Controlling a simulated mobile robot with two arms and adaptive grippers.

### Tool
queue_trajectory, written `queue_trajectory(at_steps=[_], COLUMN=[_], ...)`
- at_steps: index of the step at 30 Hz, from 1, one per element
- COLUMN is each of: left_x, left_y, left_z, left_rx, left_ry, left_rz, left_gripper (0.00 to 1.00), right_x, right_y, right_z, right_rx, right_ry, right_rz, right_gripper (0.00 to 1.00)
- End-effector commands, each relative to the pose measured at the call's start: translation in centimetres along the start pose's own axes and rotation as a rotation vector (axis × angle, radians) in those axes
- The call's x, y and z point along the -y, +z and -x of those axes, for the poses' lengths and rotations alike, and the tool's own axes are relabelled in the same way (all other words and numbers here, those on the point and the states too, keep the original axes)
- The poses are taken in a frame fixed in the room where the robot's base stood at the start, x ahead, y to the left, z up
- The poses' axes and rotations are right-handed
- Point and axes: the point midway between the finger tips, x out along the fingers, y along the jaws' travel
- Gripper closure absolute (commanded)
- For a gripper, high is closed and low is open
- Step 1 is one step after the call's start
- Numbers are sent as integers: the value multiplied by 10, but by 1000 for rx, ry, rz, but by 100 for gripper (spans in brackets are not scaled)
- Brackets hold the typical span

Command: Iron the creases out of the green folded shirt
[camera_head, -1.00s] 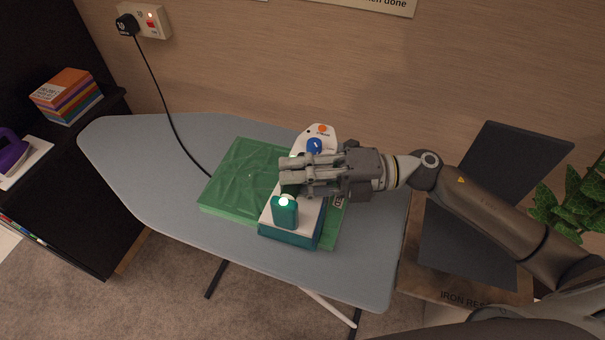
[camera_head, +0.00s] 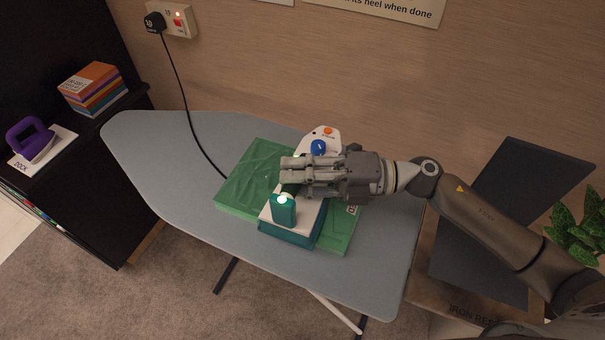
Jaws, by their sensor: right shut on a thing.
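The green folded shirt (camera_head: 240,190) lies on the grey-blue ironing board (camera_head: 165,165), with crease lines visible on its uncovered left part. A white and teal iron (camera_head: 284,237) with a blue dial rests over the right half of the shirt, hiding that part. Its green light is lit at the near end. My right gripper (camera_head: 290,175) is shut on the iron's handle, which its fingers mostly hide. My left gripper is not in view.
A black cord runs from the wall socket (camera_head: 180,22) to the board. A dark plate (camera_head: 500,210) on a stand and a plant (camera_head: 580,230) are at right.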

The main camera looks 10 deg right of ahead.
Motion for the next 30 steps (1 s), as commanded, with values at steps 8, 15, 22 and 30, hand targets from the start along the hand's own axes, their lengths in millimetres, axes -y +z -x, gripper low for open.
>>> queue_trajectory(at_steps=[8, 15, 22, 30], left_x=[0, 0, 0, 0], left_y=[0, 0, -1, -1], left_z=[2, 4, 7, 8], left_rx=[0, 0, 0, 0], left_ry=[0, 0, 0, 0], left_rz=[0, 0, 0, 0], left_gripper=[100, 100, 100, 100], right_x=[-1, -2, -2, -2], right_y=[2, 6, 9, 10], right_z=[-4, -12, -21, -25], right_rx=[1, 2, 2, 1], right_ry=[1, 3, 2, 2], right_rz=[4, 4, 4, 4], right_gripper=[100, 100, 100, 100])
